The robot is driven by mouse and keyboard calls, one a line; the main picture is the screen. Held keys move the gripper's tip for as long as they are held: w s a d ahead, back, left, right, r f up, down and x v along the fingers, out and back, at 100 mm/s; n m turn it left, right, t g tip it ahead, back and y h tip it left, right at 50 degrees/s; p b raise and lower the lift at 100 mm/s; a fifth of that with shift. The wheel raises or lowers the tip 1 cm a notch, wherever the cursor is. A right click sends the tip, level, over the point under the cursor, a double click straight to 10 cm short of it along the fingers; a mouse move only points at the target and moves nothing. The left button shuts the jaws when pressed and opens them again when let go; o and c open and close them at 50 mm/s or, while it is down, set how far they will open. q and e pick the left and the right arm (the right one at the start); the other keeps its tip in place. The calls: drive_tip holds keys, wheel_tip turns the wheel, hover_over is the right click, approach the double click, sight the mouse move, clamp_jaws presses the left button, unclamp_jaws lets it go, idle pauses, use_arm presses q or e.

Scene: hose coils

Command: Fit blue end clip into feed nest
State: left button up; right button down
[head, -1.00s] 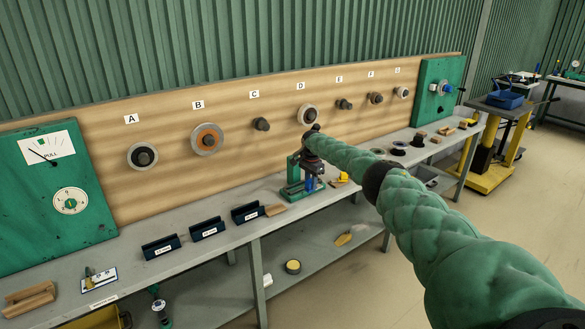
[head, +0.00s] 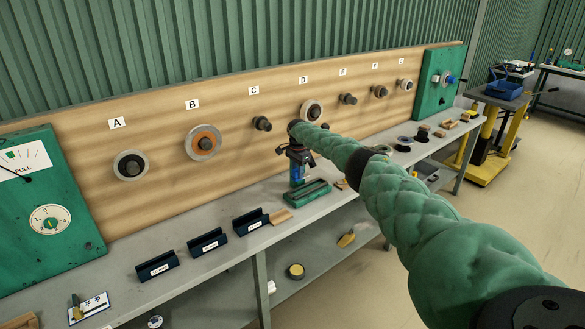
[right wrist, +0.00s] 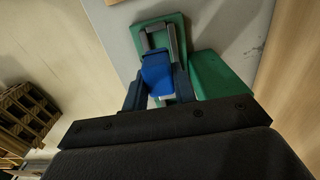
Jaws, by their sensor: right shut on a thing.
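The blue end clip (right wrist: 157,75) sits between the dark fingers of my right gripper (right wrist: 158,88) in the right wrist view. The gripper is shut on it. Beyond the clip is a green fixture, which I take for the feed nest (right wrist: 158,22), with grey bars forming a narrow frame. The clip overlaps this frame in the picture; I cannot tell whether they touch. In the head view my right gripper (head: 298,176) points down at the green fixture (head: 308,194) on the bench, and the clip is hard to make out. My left gripper is not in view.
A wooden board (head: 70,142) with lettered pegs stands behind the bench (head: 205,268). Dark labelled holders (head: 157,266) sit left of the fixture, with a small wood block (head: 281,216) beside it. Several spools and blocks lie to the right. A green gauge panel (head: 50,190) is far left.

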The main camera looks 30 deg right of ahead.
drive_tip(key=shift+r, duration=0.35)
drive_tip(key=shift+w+f, duration=0.1)
